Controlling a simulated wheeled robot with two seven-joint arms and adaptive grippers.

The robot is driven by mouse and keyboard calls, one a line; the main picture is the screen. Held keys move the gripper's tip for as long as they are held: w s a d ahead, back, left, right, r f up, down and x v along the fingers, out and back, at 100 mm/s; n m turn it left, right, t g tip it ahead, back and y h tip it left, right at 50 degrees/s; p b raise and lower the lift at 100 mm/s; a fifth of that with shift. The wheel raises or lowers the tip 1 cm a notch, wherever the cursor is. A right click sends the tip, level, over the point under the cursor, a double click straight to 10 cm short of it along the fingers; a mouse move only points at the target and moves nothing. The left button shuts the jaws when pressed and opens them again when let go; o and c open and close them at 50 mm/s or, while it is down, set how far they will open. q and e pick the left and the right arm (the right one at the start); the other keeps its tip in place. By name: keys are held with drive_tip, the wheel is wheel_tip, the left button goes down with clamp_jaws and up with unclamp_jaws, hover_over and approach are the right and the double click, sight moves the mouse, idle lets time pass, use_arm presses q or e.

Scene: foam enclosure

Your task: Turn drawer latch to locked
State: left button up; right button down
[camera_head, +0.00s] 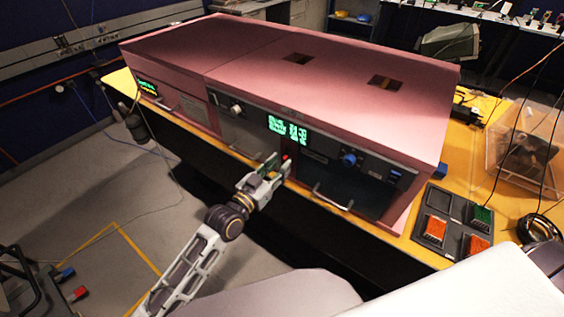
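A pink foam enclosure (225,62) stands on a yellow bench, with dark instrument panels in its front. My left gripper (279,164) is in front of the middle panel, below the green display (288,130). Its two fingers look spread apart, with nothing clearly held between them. A small red spot (286,157) shows by the fingertips; I cannot tell whether it is part of the latch. Drawer handles (333,201) run along the lower front. The latch itself is not clearly made out, and the gripper covers part of the panel. My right gripper is not in view.
A blue knob (349,159) is on the right panel and a pale knob (236,109) on the left one. A dark tray (451,224) with red and green blocks and a clear box (528,150) are on the yellow bench (180,127) at right.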

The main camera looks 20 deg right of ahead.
use_arm(q)
drive_tip(key=shift+x, duration=1.05)
clamp_jaws()
